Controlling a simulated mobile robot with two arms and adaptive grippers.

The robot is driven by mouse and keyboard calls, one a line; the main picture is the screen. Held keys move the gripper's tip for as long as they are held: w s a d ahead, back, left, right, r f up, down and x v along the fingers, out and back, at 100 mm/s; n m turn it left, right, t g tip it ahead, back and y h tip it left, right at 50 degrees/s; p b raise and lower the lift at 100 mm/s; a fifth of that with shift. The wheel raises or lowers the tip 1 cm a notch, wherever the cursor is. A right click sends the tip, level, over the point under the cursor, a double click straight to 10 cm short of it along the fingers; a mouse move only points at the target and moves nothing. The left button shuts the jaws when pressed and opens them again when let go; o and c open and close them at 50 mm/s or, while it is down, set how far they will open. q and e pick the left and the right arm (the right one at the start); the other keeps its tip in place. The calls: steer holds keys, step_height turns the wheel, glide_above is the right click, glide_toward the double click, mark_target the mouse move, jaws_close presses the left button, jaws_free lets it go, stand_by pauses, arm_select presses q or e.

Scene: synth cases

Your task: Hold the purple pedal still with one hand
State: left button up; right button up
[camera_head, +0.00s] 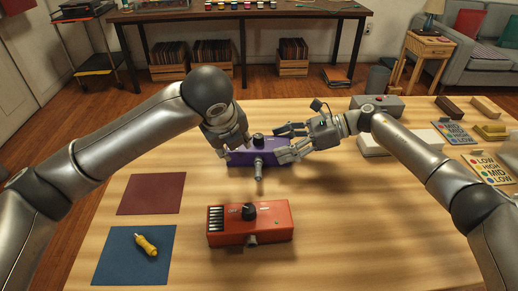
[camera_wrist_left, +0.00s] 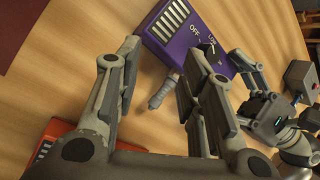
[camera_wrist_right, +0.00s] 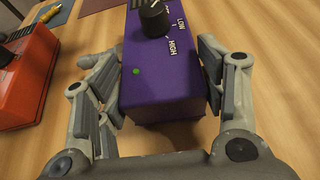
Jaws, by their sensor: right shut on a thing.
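The purple pedal (camera_head: 275,158) lies on the wooden table, with a black knob on top and a grey jack plug (camera_head: 259,171) at its near side. In the right wrist view the pedal (camera_wrist_right: 165,85) shows a lit green light and the words LOW and HIGH. My right gripper (camera_head: 281,144) is shut on the pedal's right end, one finger on each side. My left gripper (camera_head: 236,146) is over the pedal's left part. In the left wrist view its fingers are apart and nothing is between them; the pedal (camera_wrist_left: 186,38) and jack plug (camera_wrist_left: 163,90) show beyond.
A red-orange pedal (camera_head: 250,225) stands in front. A maroon mat (camera_head: 152,193) and a blue mat (camera_head: 120,262) with a yellow screwdriver-like tool (camera_head: 146,245) lie at left.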

mark_target(258, 176)
arm_select(q)
steer(key=s+d+m, duration=0.6)
steer(key=m, duration=0.1)
steer(key=shift+y, duration=0.3)
steer(key=shift+x, duration=4.3)
steer(key=shift+s+a+f, duration=0.1)
steer(key=shift+s+a, duration=0.05)
steer(key=shift+a, duration=0.05)
jaws_close()
steer(key=shift+s, duration=0.1)
steer(key=shift+s, duration=0.65)
